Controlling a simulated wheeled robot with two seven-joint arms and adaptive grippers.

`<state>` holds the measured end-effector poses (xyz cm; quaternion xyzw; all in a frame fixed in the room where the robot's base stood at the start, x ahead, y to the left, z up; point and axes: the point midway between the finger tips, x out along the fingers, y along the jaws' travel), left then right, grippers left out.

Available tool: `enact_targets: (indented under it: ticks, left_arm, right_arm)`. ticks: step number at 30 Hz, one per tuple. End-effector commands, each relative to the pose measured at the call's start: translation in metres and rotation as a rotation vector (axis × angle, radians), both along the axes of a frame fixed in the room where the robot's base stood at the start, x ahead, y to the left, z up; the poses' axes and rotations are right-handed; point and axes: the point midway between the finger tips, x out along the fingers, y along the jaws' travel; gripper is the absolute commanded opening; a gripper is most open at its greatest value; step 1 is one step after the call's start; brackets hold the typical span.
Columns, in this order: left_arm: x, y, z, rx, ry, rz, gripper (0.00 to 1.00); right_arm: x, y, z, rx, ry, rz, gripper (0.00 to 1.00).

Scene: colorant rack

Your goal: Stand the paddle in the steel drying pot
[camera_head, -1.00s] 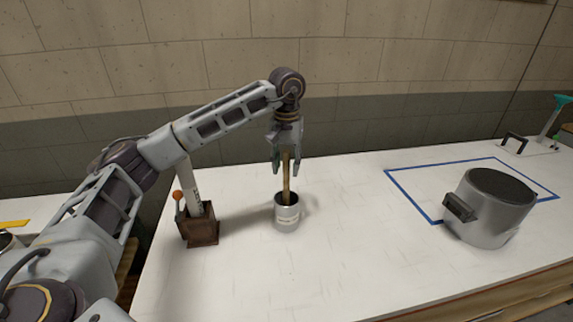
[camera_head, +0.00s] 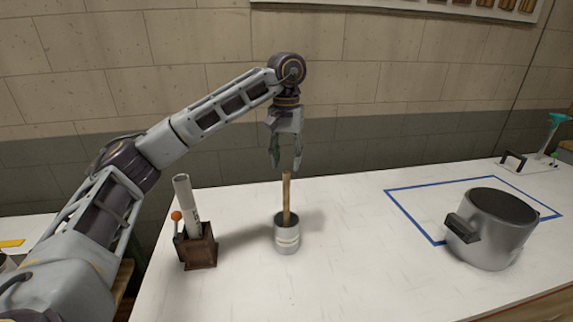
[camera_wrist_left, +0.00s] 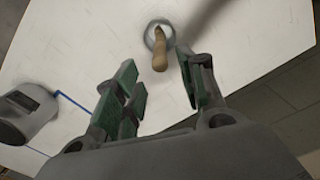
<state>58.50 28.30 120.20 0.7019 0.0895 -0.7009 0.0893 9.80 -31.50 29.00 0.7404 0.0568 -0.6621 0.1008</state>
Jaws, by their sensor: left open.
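The paddle (camera_head: 287,192) shows as a light wooden handle standing nearly upright in the small steel pot (camera_head: 288,240), near the middle of the table; its lower end is hidden inside. In the left wrist view the handle (camera_wrist_left: 159,60) rises from the pot (camera_wrist_left: 149,36) towards the camera. My left gripper (camera_head: 286,160) is open and empty, pointing down just above the handle's top, with a small gap. In the left wrist view its fingers are spread to either side of the handle. My right gripper is not in view.
A large steel pot (camera_head: 487,240) with side handles and a dark top stands at the right, by a blue outlined rectangle (camera_head: 413,218). A brown box (camera_head: 199,252) holding a pale tube (camera_head: 186,203) and an orange-tipped stick stands left of the small pot. The table between the pots is clear.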

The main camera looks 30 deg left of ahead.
Motion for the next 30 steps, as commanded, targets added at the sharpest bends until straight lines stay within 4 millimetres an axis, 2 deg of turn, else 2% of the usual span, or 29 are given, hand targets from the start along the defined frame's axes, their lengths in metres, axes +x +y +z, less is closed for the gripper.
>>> enact_targets:
  ticks: [15, 30]
  left_arm:
    - [0.000, 0.000, 0.028, 0.000, -0.001, 0.000, 0.40]
    - [0.000, 0.000, 0.030, 0.000, 0.000, 0.000, 0.40]
  right_arm:
    - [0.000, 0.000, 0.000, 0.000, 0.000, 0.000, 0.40]
    - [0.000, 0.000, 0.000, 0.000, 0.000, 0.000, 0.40]
